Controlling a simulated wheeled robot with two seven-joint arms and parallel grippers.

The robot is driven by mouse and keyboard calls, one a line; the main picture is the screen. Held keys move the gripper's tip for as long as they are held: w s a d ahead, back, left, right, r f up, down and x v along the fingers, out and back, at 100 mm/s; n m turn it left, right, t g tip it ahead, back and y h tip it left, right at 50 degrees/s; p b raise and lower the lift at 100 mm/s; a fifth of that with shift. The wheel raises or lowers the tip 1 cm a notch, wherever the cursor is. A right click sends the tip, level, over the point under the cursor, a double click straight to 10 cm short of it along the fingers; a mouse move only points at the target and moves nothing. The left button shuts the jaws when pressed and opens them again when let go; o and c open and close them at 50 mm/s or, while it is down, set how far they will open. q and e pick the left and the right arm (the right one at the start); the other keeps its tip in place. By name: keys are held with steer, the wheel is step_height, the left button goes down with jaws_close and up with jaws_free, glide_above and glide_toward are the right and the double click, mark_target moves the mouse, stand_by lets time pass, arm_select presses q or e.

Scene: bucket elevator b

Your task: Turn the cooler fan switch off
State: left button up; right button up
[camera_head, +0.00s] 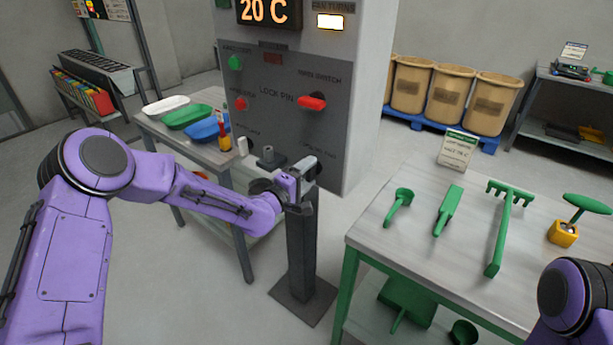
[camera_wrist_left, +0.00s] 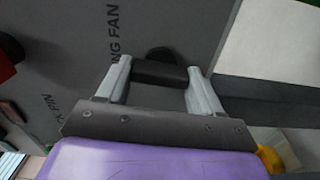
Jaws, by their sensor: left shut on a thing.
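A grey control panel (camera_head: 285,85) on a tall cabinet carries several labelled controls. My left gripper (camera_head: 302,176) is at its lower right, just below the cooling fan label. In the left wrist view, the two light fingers of my left gripper (camera_wrist_left: 160,82) are shut on the ends of a dark switch handle (camera_wrist_left: 160,73), beside lettering ending in "NG FAN". The handle lies across between the fingers. In the head view my gripper hides the switch. My right arm shows only in part at the lower right, and its gripper is out of view.
A red handle (camera_head: 312,102) sticks out above my left gripper. A dark post (camera_head: 300,250) stands under it. A bench with trays (camera_head: 190,116) is at left. A table with green tools (camera_head: 450,210) is at right.

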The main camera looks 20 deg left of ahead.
arm_select(q)
steer(key=shift+n, duration=0.4)
steer(key=o, duration=1)
steer(key=shift+o, duration=0.2)
steer(key=shift+s+a+f, duration=0.1)
steer(key=shift+s+a, duration=0.1)
steer(key=shift+s, duration=0.2)
steer(key=b+v, duration=0.2)
steer(key=v, duration=0.7)
steer(key=shift+s, duration=0.3)
steer(key=shift+a, duration=0.15)
